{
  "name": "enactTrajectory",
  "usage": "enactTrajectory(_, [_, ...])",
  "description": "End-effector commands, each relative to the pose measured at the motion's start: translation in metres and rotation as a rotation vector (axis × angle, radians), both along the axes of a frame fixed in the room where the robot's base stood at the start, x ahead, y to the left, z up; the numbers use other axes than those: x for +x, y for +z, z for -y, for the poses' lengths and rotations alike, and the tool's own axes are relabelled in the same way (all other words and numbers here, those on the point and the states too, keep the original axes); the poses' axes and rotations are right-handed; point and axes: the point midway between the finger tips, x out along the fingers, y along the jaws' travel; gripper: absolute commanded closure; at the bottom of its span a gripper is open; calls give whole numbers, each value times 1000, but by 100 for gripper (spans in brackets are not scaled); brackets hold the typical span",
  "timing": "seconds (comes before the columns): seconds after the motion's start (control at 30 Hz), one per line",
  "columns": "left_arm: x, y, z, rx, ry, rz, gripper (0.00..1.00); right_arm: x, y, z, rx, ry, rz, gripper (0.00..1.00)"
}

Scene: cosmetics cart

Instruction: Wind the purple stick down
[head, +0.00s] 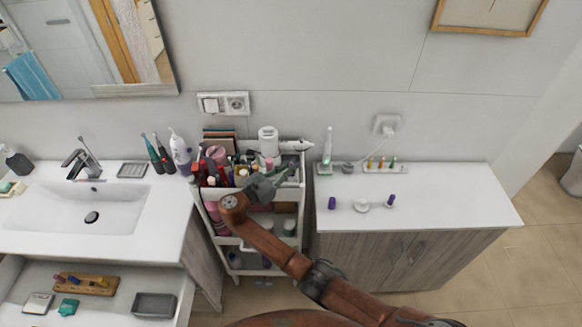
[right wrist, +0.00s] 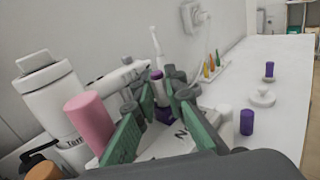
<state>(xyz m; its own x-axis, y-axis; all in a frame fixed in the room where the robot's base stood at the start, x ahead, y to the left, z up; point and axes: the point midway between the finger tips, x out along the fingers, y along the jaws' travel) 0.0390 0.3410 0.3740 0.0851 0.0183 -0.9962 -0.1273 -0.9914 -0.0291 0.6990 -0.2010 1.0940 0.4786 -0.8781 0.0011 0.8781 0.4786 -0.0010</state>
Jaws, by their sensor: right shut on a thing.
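My right gripper (head: 283,178) reaches over the top of the cosmetics cart (head: 229,240) in the head view. In the right wrist view its green-padded fingers (right wrist: 166,112) are shut on a purple stick (right wrist: 165,114); a purple part (right wrist: 157,74) shows just above, between the fingers. The fingers hide much of it, so I cannot tell how far it is wound out. A purple cylinder (head: 332,203) stands on the right counter, and another small purple piece (head: 391,199) stands farther right. My left gripper is not in view.
The cart top is crowded with bottles and tubes, among them a pink cylinder (right wrist: 90,118) and a white bottle (right wrist: 58,92) close to the fingers. A white round item (head: 361,205) lies on the right counter (head: 450,205), whose right side is clear. A sink (head: 70,208) is at left.

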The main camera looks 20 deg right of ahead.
Motion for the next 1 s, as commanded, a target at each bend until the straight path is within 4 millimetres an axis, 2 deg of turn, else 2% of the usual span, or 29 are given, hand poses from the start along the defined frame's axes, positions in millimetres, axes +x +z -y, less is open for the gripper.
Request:
enactTrajectory(0.93, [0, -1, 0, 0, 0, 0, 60, 0, 0, 0, 1, -26, 0, 100])
enactTrajectory(0.97, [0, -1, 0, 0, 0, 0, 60, 0, 0, 0, 1, -26, 0, 87])
enactTrajectory(1.0, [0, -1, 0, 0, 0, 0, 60, 0, 0, 0, 1, -26, 0, 84])
